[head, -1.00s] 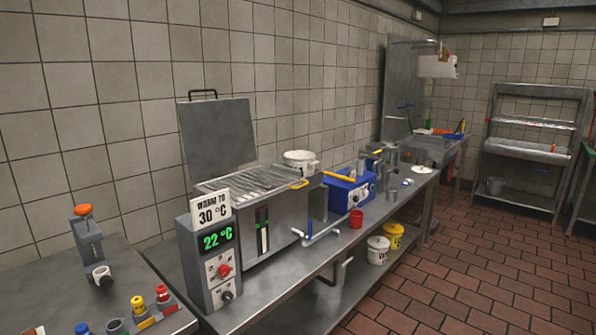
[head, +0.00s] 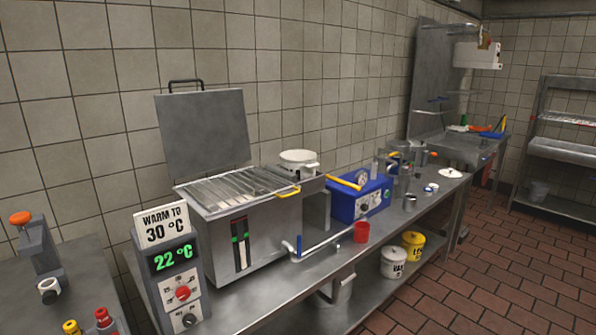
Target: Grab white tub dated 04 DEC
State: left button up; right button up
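A white tub (head: 394,262) with a lid and dark lettering, of which "VA" shows, stands on the lower shelf under the steel bench. No date on it can be read from here. A yellow tub (head: 413,245) with dark lettering stands right beside it, farther along the shelf. Neither of my grippers is in view.
The tiled floor (head: 480,270) to the right is clear. A steel rack (head: 560,150) stands at the far right.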

aim_at(303, 163)
jog(key=i+l+u, duration=0.1)
jog(key=l, duration=0.25)
jog(key=i+l+u, duration=0.1)
jog(key=i+l, duration=0.15)
jog(key=i+l+u, duration=0.1)
jog(key=l, duration=0.4)
jog(key=i+l+u, duration=0.1)
jog(key=l, duration=0.3)
jog(key=i+l+u, duration=0.1)
jog(key=i+l, duration=0.15)
jog(key=l, duration=0.15)
